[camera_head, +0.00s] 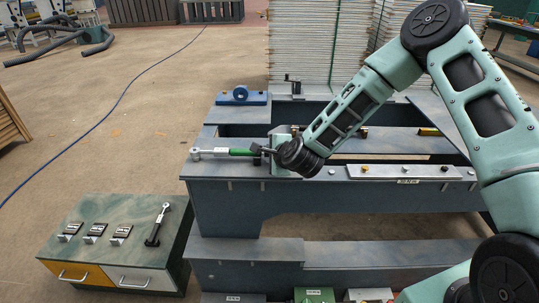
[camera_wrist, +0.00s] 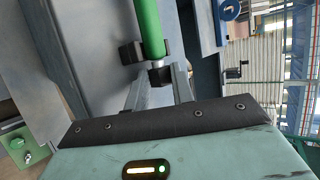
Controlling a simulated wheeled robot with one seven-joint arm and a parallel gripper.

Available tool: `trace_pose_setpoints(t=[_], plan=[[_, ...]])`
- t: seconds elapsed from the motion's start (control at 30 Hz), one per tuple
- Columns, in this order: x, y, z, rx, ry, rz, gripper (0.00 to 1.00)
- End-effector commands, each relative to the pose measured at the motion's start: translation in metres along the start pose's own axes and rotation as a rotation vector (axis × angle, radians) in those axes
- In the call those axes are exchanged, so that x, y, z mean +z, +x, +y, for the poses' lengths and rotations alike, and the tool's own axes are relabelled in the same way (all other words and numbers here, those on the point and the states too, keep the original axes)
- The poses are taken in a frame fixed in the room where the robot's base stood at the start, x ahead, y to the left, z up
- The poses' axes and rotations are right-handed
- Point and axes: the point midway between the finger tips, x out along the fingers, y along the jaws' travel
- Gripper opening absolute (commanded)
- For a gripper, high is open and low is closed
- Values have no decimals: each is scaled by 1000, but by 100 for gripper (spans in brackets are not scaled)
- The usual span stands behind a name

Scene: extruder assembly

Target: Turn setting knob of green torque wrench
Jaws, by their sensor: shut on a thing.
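The green torque wrench (camera_head: 240,152) lies level on the blue-grey workbench, its silver head pointing left. In the wrist view its green handle (camera_wrist: 150,25) comes down from the top. My gripper (camera_head: 264,151) is at the handle's right end. In the wrist view its grey fingers (camera_wrist: 160,76) converge on the dark setting knob (camera_wrist: 160,73) at the handle's end and are shut on it. A black block (camera_wrist: 131,52) sits beside the handle, just beyond the fingers. The fingers partly hide the knob, and its marks cannot be read.
A cabinet (camera_head: 90,235) at lower left holds another wrench (camera_head: 158,224) with a black handle and several small black-and-white items. A light panel with buttons (camera_head: 405,172) lies right of my gripper. A blue fixture (camera_head: 242,97) stands behind. Floor left of the bench is mostly clear.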

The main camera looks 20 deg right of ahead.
Motion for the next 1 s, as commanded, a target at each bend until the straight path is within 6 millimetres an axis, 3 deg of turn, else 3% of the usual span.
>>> trace_pose_setpoints(t=[0.13, 0.17, 0.23, 0.67, 1.0], plan=[[0, 0, 1, 2, 0, 1, 1], [0, 0, 1, 2, 0, 1, 27], [-1, 0, 1, 2, 0, 1, 46], [0, -1, 2, 20, 6, 1, 46], [1, -4, -6, 170, 68, 1, 46]])
